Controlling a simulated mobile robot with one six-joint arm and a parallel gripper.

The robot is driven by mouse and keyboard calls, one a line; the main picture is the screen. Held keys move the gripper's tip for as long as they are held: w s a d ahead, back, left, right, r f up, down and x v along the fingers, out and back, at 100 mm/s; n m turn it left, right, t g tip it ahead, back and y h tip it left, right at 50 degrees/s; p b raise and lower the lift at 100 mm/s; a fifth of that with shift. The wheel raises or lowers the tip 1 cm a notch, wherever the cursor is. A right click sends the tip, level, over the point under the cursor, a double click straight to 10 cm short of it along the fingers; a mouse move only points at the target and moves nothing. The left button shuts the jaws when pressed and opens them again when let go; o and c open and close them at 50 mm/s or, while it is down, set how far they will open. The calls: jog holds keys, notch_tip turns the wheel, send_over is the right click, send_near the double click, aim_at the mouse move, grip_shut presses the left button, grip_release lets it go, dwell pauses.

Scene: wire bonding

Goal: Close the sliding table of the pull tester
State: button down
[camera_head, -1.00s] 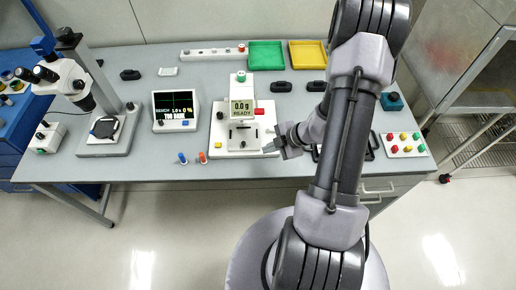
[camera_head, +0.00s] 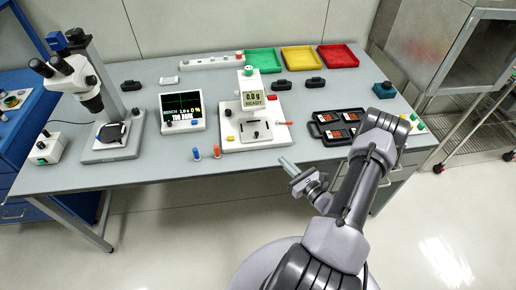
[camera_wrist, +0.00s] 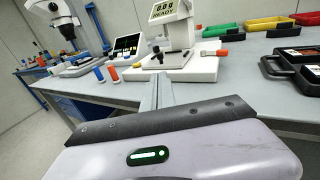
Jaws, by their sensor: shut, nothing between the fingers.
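The pull tester (camera_head: 254,92) stands near the front middle of the bench, a white unit with a display reading "0.0 g READY". Its base carries a light sliding table (camera_head: 256,130) with small dark marks, below the display head. How far the table is out is hard to tell at this size. My gripper (camera_head: 286,164) is shut and empty, in front of the bench edge, below and right of the tester and apart from it. In the wrist view the shut fingers (camera_wrist: 163,92) point toward the tester (camera_wrist: 172,32), with its white base beyond them.
Right of the tester lies a black tray with orange-and-white items (camera_head: 318,128). Left are a monitor (camera_head: 182,110), blue and orange small pegs (camera_head: 196,154), and a microscope (camera_head: 85,85). Green, yellow and red bins (camera_head: 337,56) line the back. The floor before the bench is clear.

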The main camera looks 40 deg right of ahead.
aim_at(262, 138)
jog(key=w+b, duration=0.1)
jog(key=w, duration=0.8)
jog(key=w+d+b, duration=0.1)
jog(key=w, duration=0.3)
jog(key=shift+w+d+f+b, duration=0.1)
jog(key=shift+w+f+b, duration=0.1)
jog(key=shift+f+b, duration=0.1)
jog(key=shift+w, duration=0.1)
jog(key=w+d, duration=0.1)
jog(key=w+b, duration=0.1)
jog(key=shift+w+d, duration=0.3)
jog(key=shift+d, duration=0.05)
jog(key=shift+r, duration=0.25)
jog(key=shift+d, duration=0.1)
